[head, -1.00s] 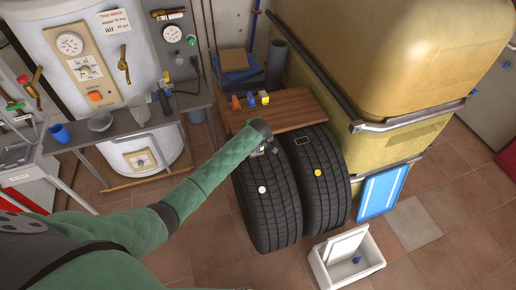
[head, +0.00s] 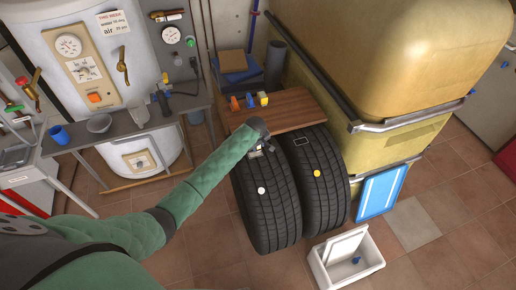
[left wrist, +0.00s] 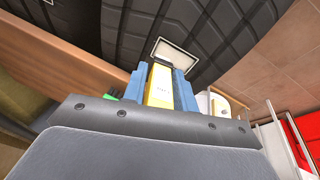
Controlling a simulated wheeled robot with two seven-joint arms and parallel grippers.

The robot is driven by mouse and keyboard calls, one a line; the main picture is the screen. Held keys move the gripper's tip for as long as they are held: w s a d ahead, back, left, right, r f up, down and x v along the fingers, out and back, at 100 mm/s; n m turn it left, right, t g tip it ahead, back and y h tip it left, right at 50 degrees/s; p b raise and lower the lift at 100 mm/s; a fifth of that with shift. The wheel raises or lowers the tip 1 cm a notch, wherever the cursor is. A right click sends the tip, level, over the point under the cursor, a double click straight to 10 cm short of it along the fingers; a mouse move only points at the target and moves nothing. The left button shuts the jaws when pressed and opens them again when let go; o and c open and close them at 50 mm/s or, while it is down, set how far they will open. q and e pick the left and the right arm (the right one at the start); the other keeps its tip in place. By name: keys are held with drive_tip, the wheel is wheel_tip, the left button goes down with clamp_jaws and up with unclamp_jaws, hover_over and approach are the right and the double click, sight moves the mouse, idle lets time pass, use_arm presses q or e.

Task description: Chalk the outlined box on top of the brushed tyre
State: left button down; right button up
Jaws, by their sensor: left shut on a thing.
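Two dark tyres stand side by side, the left tyre (head: 270,212) with a white dot and the right tyre (head: 325,190) with a yellow dot. My left gripper (head: 268,151) is over the top of the left tyre. In the left wrist view its blue fingers (left wrist: 166,88) are shut on a yellow chalk block (left wrist: 160,85). The block's far end is close to a light-edged box (left wrist: 172,54) with a pale inside; I cannot tell whether they touch. The right tyre's outlined box (head: 302,142) is dark inside. My right gripper is out of view.
A wooden board (head: 285,110) behind the tyres carries small orange, blue and yellow things. A yellow tank (head: 390,60) stands close on the right. An open white bin (head: 345,258) is on the floor in front. A metal bench (head: 130,130) is at the left.

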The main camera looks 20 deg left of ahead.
use_arm(q)
drive_tip(key=shift+r, duration=2.5)
